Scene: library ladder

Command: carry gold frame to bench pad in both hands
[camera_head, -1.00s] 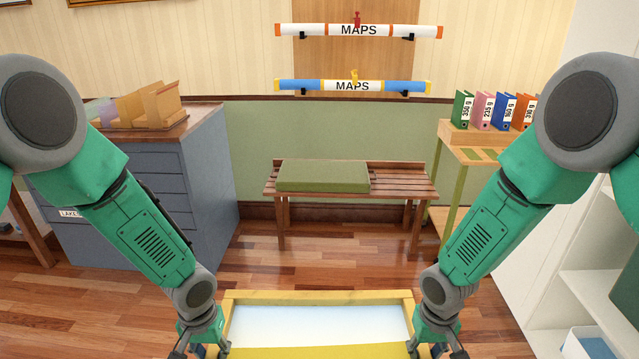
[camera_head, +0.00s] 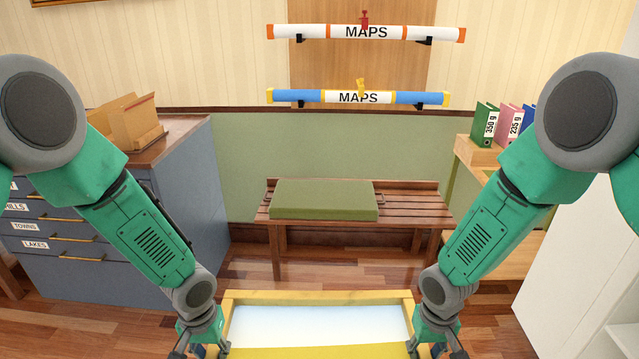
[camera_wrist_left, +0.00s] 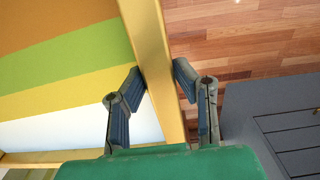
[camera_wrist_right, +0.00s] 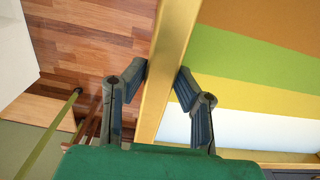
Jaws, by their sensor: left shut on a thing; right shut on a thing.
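The gold frame (camera_head: 318,297), with a striped picture inside, is held level low in front of me in the head view. My left gripper (camera_head: 203,345) is shut on its left side bar; the left wrist view shows the fingers (camera_wrist_left: 159,78) on either side of the gold bar (camera_wrist_left: 150,50). My right gripper (camera_head: 432,345) is shut on its right side bar, and the right wrist view shows those fingers (camera_wrist_right: 163,80) across the bar (camera_wrist_right: 172,45). The green bench pad (camera_head: 324,199) lies on the left part of the wooden bench (camera_head: 420,205), ahead of and beyond the frame.
A grey-blue drawer cabinet (camera_head: 165,190) stands left of the bench. A wooden stand with binders (camera_head: 487,125) and a white shelf unit (camera_head: 570,240) are on the right. Two map rolls (camera_head: 358,97) hang above the bench. The floor before the bench is clear.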

